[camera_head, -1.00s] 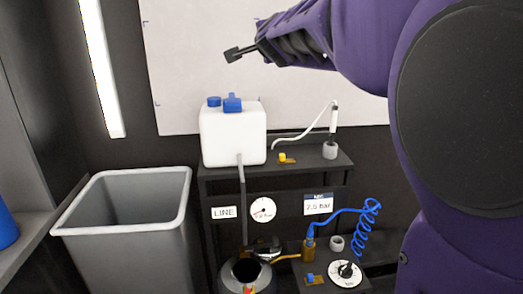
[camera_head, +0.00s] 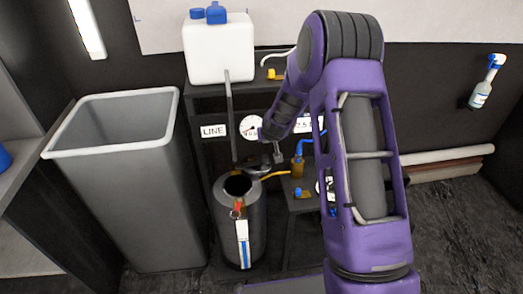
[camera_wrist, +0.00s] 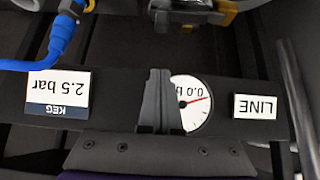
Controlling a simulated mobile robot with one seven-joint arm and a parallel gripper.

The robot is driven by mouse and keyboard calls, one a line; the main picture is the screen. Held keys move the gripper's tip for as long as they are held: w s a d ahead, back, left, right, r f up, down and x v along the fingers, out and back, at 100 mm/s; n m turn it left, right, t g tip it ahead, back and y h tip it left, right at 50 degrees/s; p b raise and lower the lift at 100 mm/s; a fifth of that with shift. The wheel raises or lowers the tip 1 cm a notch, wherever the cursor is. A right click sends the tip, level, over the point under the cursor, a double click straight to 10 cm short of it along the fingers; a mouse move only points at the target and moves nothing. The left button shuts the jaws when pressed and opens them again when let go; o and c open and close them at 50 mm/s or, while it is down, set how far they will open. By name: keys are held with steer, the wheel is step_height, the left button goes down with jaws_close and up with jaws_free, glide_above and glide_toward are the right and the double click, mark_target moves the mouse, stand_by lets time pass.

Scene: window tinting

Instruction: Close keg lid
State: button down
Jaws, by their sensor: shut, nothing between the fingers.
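The dark grey keg (camera_head: 227,218) stands on the floor in front of the bench in the head view. Its round mouth (camera_head: 238,187) is uncovered and looks black inside. A dark part that looks like the raised lid (camera_head: 257,172) is behind the mouth, partly hidden; its exact angle is unclear. My gripper (camera_head: 277,157) is above and to the right of the mouth, near that part. In the wrist view my gripper (camera_wrist: 160,100) has its fingers together, empty, in front of the gauge. A grey and yellow fitting (camera_wrist: 205,14) shows at the top edge there.
A grey bin (camera_head: 125,185) stands left of the keg. A white tank (camera_head: 218,50) with blue caps sits on the shelf behind. A gauge (camera_wrist: 192,103), a LINE label (camera_wrist: 257,107) and a blue hose (camera_wrist: 40,64) are close to my gripper. A spray bottle (camera_head: 481,92) hangs at right.

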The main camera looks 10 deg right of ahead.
step_height(320, 180, down, 2)
steer(key=b, duration=0.1)
glide_above(257, 162)
steer(key=d, duration=0.3)
steer(key=f, duration=0.8)
steer(key=shift+w+a, duration=0.1)
steer(key=shift+w, duration=0.15)
steer(key=shift+s+r, duration=0.1)
steer(key=shift+r, duration=0.05)
